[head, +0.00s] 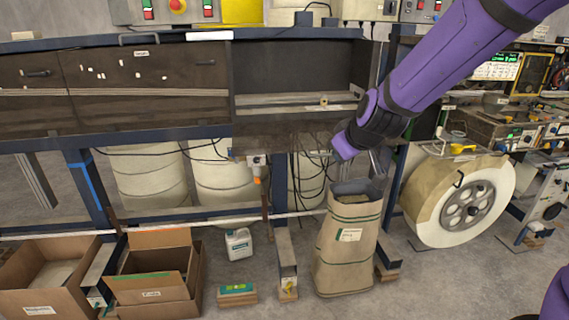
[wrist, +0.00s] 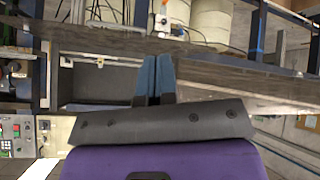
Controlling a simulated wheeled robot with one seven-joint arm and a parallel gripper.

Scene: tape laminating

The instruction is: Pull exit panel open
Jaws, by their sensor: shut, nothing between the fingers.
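The machine's right bay stands open, with its dark inside (head: 295,70) showing in the head view. A brown panel (head: 280,135) lies folded down and outward below this opening; I take it as the exit panel. In the wrist view a brown board (wrist: 240,80) runs beside my fingers on the right. My gripper (wrist: 153,60) is shut and empty, its blue fingertips close to the board's edge. I cannot tell whether they touch it. In the head view my arm reaches down to the right end of the opening, and the fingertips are hard to make out.
Two closed brown panels (head: 145,75) with handles are left of the opening. A tall paper sack (head: 348,250) stands below my gripper. A large roll (head: 462,205) stands to its right. Cardboard boxes (head: 155,280) and a white jug (head: 239,244) are on the floor.

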